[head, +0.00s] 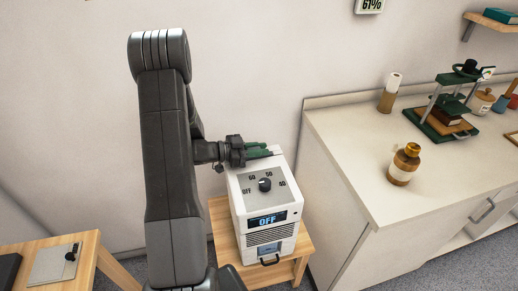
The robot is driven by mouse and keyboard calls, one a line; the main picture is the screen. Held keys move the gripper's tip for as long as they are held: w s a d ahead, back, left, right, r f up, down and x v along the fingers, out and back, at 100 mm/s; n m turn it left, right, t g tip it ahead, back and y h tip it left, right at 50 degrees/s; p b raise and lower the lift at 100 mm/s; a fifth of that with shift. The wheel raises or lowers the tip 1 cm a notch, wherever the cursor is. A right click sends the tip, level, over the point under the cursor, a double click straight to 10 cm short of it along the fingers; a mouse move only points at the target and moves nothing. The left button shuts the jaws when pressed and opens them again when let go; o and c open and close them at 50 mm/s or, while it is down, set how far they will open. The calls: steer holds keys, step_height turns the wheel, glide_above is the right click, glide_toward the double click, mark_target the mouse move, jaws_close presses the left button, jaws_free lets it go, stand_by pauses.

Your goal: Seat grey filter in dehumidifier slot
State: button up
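The white dehumidifier (286,216) stands on a small wooden table. Its top has a black dial (265,185) marked OFF, 60, 50, 40, and its blue display (267,220) reads OFF. My gripper (262,150) has dark and green fingers and lies level over the rear edge of the dehumidifier's top. Its fingers are too small to tell whether they are open or shut, or hold anything. I cannot make out the slot or surely identify the grey filter. A flat light-grey plate with a black fitting (52,264) lies on the wooden table at lower left.
The small wooden table (220,214) stands beside a long white counter (345,137). The counter holds a brown bottle (404,164), a cork-coloured cylinder (388,98) and a green press (447,110). A dark flat thing (9,270) lies at far left. The wall is close behind the dehumidifier.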

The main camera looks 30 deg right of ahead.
steer(key=o, duration=0.4)
steer(key=b+v, duration=0.1)
steer(key=v, duration=1.2)
steer(key=shift+w+a, duration=0.1)
steer(key=shift+a, duration=0.3)
steer(key=p+x, duration=0.1)
steer(key=x, duration=1.2)
steer(key=shift+d+r, duration=0.1)
steer(key=shift+d, duration=0.4)
steer(key=shift+a+r+p, duration=0.1)
steer(key=shift+r+p, duration=0.25)
steer(key=shift+r, duration=0.05)
